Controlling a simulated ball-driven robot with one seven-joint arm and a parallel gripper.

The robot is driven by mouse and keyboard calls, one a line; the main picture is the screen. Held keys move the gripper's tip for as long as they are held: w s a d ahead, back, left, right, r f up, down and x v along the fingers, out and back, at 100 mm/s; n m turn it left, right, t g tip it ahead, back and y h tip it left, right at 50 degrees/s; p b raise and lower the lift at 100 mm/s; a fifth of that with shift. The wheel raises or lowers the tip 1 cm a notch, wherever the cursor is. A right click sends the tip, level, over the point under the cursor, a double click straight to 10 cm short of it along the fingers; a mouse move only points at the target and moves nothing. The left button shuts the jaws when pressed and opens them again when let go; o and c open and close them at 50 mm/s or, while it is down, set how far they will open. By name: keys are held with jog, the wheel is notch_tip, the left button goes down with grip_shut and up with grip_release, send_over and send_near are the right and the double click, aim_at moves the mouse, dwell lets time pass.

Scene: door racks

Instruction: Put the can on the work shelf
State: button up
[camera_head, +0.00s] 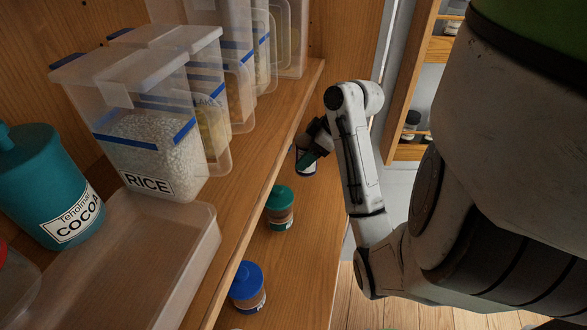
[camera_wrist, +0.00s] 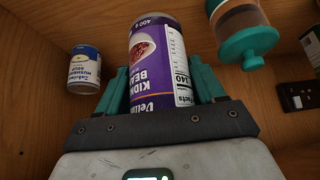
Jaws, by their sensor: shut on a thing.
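In the wrist view, a purple kidney beans can (camera_wrist: 158,62) with a silver rim stands between the green fingers of my gripper (camera_wrist: 160,92), which are shut on it. Its label appears upside down in this view. In the head view, my gripper (camera_head: 316,150) is at the end of my white arm, above the lower wooden shelf (camera_head: 300,245). Whether the held can touches a surface is unclear.
A teal-lidded jar (camera_head: 280,208) and a blue-lidded jar (camera_head: 247,287) stand on the lower shelf. The upper shelf (camera_head: 283,135) holds a rice container (camera_head: 150,150), a cocoa jar (camera_head: 50,190) and other boxes. A mushroom soup can (camera_wrist: 84,70) is beside the fingers in the wrist view.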

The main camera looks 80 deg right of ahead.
jog(key=shift+w+d+f+b, duration=0.55)
jog(key=shift+w+f, duration=0.15)
jog(key=shift+f, duration=0.8)
jog(key=shift+w+d+f+b, duration=0.4)
jog(key=shift+w+d+f, duration=0.2)
jog(key=shift+f, duration=0.95)
jog(key=shift+w+d+f+b, duration=0.5)
jog(key=shift+w+f, duration=0.25)
jog(key=shift+f, duration=0.75)
jog(key=shift+f, duration=0.15)
jog(key=o, duration=1.3)
